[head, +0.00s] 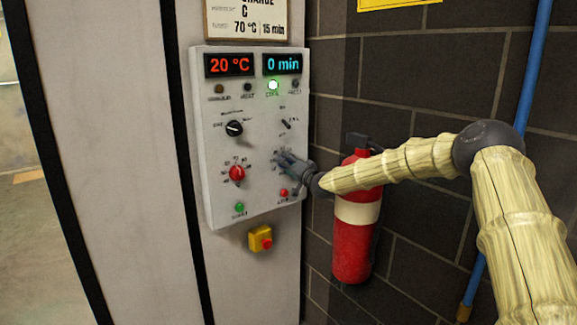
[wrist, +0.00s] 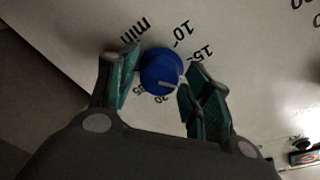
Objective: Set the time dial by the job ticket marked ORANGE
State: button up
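The job ticket (head: 245,20), cut off by the top edge, shows "RANGE", "C", "70 °C" and "15 min". The time display (head: 283,64) reads "0 min". The blue time dial (wrist: 162,70) lies between the fingertips of my gripper (wrist: 160,78); its light pointer line points to the lower right in the wrist view. The printed marks "min", "10" and "15" show around it; others are partly hidden by my fingers. My gripper looks open, fingers either side of the dial; contact is unclear. In the head view my gripper (head: 289,164) covers the dial.
The control panel (head: 212,150) also has a temperature display (head: 229,65) reading "20 °C", a black selector (head: 234,128), a red dial (head: 237,173), a green button (head: 239,207) and a red button (head: 283,193). Below is an emergency stop (head: 260,239). A fire extinguisher (head: 354,245) hangs right.

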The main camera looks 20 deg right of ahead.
jog(key=c, duration=0.6)
jog(key=shift+f+n+b, duration=0.15)
jog(key=shift+n+b, duration=0.25)
jog(key=n+b, duration=0.2)
jog(key=n, duration=0.1)
jog(key=n+b, duration=0.3)
jog(key=n, duration=0.1)
jog(key=shift+f+t+y+b, duration=0.2)
jog(key=shift+t+y+b, duration=0.1)
jog(key=shift+y, duration=0.1)
jog(key=shift+d+n, duration=0.1)
jog(key=shift+n, duration=0.2)
jog(key=o, duration=1)
jog(key=shift+o, duration=0.2)
jog(key=shift+r, duration=0.15)
